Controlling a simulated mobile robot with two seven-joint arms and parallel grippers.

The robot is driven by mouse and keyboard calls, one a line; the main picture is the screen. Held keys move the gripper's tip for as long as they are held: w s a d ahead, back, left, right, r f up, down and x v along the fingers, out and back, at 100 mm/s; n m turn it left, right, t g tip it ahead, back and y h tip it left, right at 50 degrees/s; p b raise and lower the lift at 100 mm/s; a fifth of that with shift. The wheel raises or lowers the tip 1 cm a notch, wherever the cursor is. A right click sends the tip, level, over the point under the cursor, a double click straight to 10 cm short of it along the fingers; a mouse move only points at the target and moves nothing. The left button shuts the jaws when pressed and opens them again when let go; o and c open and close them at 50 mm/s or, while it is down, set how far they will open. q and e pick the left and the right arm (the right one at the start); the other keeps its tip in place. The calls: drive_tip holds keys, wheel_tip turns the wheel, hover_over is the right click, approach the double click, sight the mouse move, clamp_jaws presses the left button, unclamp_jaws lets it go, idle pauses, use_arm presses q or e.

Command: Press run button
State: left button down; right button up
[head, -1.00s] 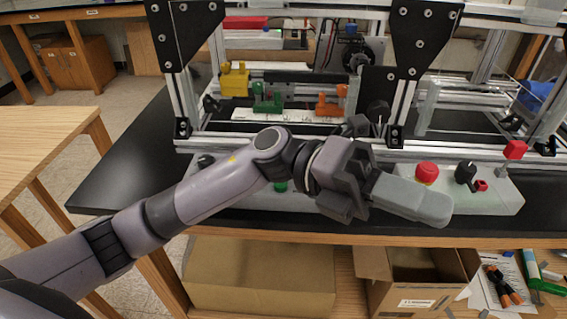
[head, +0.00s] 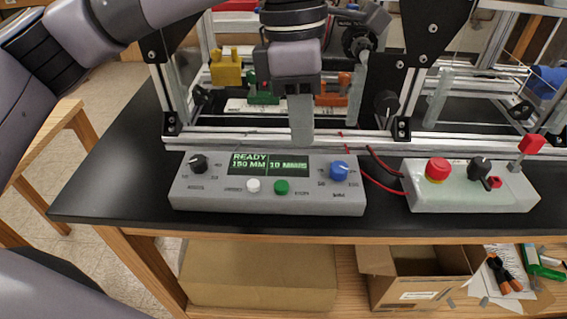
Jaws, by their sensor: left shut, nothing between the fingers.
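A grey control box (head: 200,205) sits on the black bench top, with a lit display (head: 269,164) showing READY, 150 MM and what looks like 10 MM/S. Below the display are a white button (head: 253,185) and a green button (head: 281,187); their small labels are too blurred to read surely. A black knob (head: 198,164) is at its left and a blue knob (head: 339,171) at its right. My left gripper (head: 301,138) is shut and empty, pointing down, its tip in the picture just above the display's right part and apart from both buttons. My right gripper is out of view.
A second box (head: 450,200) at the right carries a red mushroom button (head: 437,169), a black switch and a small red part. Red and black cables run between the boxes. The extrusion frame (head: 240,141) stands behind. The bench top (head: 110,190) at left is clear.

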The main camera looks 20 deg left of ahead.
sight(283, 185)
use_arm(q)
drive_tip(key=shift+t+y, duration=0.6)
drive_tip(key=shift+y, duration=0.2)
drive_tip(key=a, duration=0.1)
drive_tip(key=w+a+r, duration=0.2)
drive_tip(key=shift+a, duration=0.1)
wheel_tip(283, 185, down, 14)
drive_tip(key=shift+r+p, duration=0.1)
drive_tip(key=shift+p, duration=0.75)
